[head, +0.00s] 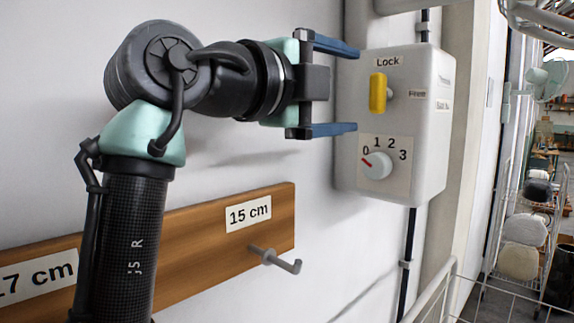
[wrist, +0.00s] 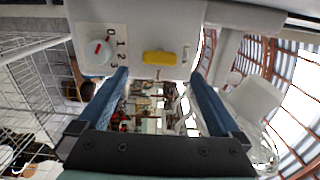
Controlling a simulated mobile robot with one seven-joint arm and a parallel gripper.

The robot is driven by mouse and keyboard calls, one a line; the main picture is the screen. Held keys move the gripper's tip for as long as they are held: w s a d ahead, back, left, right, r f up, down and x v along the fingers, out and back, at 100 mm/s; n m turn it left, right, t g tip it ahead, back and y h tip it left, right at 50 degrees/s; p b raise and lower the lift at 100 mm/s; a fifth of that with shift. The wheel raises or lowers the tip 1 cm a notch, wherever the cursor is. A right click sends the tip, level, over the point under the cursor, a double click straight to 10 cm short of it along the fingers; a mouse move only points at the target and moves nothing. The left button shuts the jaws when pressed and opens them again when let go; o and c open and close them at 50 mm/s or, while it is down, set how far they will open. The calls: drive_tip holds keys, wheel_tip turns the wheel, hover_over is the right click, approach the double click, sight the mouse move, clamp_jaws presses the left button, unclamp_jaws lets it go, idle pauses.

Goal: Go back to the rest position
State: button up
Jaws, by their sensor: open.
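My gripper (head: 358,90) is open and empty, its two blue fingers spread one above the other. In the head view it points right at the white control box (head: 428,125) on the wall, close to its left side; I cannot tell whether it touches. The box carries a yellow lever (head: 377,93) under the word Lock and a round dial (head: 376,165) marked 0 to 3, its red mark near 0. In the wrist view my fingers (wrist: 160,95) are spread below the box face, with the yellow lever (wrist: 159,58) and the dial (wrist: 98,50) above the gap.
A wooden board (head: 190,245) with a 15 cm label and a grey hook (head: 275,258) is on the wall below my arm. A pale rail (head: 430,290) stands at lower right. A wire rack (head: 525,215) with drums stands farther right.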

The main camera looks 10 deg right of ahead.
drive_tip(key=s+a+n+t+y, duration=0.6)
drive_tip(key=s+n+t+y, duration=0.1)
drive_tip(key=n, duration=0.7)
drive_tip(key=s+a+f+n+t+y, duration=0.1)
drive_tip(key=s+a+n+t+y, duration=0.5)
drive_tip(key=n, duration=0.8)
drive_tip(key=s+t+y, duration=0.1)
drive_tip(key=s+t, duration=0.2)
drive_tip(key=shift+s+a+f, duration=0.15)
drive_tip(key=shift+s+a, duration=0.1)
drive_tip(key=shift+s, duration=0.1)
